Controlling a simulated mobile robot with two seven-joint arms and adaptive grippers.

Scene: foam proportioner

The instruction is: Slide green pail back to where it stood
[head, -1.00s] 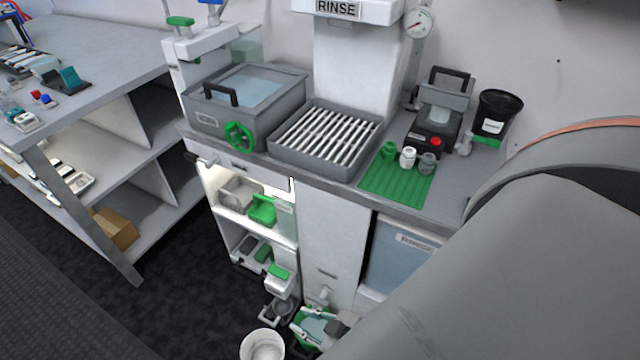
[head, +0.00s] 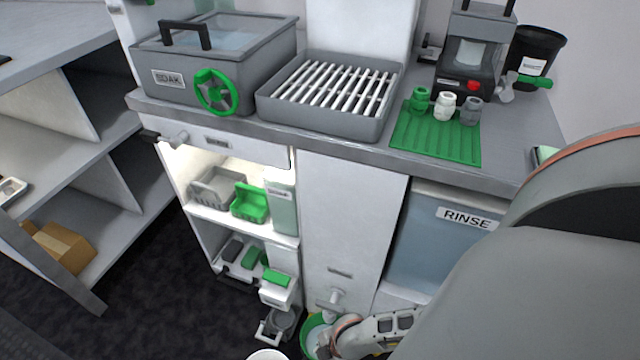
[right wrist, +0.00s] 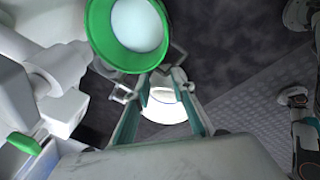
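The green pail (right wrist: 127,32), a green-rimmed round pail with a pale inside, shows at the top of the right wrist view, just beyond my right gripper's fingertips. In the head view its green edge (head: 312,333) shows at the bottom, on the floor by the cabinet, partly covered by my right arm. My right gripper (right wrist: 166,82) has its two teal fingers spread apart, with nothing visibly clamped between them. I cannot tell whether a finger touches the pail. My left gripper is not in view.
A white pail (right wrist: 166,108) stands on the floor, seen between my fingers; its rim also shows in the head view (head: 267,355). A white tap (head: 335,299) juts from the cabinet (head: 350,215) above the green pail.

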